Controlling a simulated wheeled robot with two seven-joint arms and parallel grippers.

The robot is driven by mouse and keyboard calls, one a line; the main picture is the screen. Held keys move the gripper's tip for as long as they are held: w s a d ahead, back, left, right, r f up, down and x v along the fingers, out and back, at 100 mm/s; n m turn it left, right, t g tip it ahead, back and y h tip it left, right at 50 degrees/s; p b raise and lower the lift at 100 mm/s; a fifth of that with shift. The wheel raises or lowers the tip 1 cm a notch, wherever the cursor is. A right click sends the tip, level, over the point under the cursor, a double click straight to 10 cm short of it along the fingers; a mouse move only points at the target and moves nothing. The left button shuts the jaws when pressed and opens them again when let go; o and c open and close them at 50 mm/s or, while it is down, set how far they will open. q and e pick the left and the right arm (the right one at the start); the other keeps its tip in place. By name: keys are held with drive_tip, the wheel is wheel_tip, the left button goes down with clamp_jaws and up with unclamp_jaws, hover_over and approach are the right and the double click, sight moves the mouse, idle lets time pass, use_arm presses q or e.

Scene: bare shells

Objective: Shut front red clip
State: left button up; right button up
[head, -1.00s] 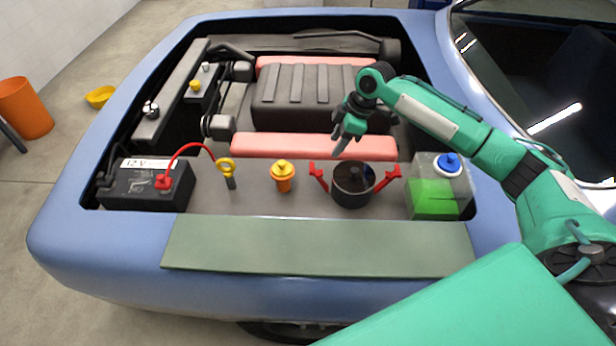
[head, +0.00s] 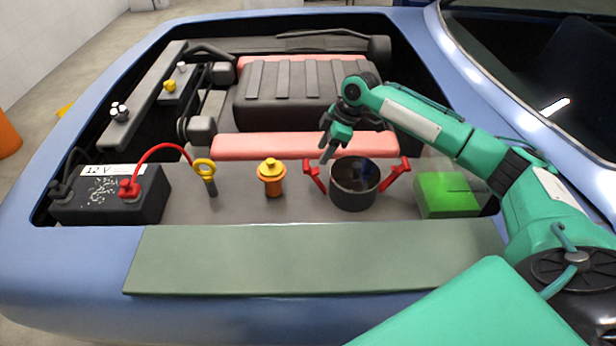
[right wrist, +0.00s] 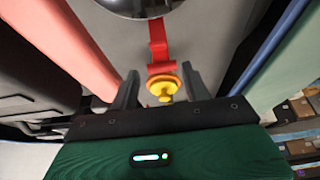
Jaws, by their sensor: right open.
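A black round housing (head: 354,186) stands on the grey shelf, with a red clip on either side. The left red clip (head: 314,176) and the right red clip (head: 397,172) both lean outward, away from its wall. My right gripper (head: 327,150) is open and empty, just above the left clip and pointing down. In the right wrist view the red clip (right wrist: 158,42) runs from the housing's rim (right wrist: 140,5) toward the space between my open fingers (right wrist: 160,75). Contact cannot be told. My left gripper is not in view.
An orange filler with a yellow cap (head: 271,178) stands left of the housing, then a yellow-ring dipstick (head: 204,170) and a 12 V battery (head: 110,195). A green-filled clear tank (head: 447,196) is on the right. A pink bar (head: 290,146) runs behind.

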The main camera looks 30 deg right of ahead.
sight(312, 171)
drive_tip(key=p+x, duration=0.1)
drive_tip(key=x, duration=1)
drive_tip(key=shift+f+p, duration=0.3)
drive_tip(key=shift+c, duration=0.5)
clamp_jaws()
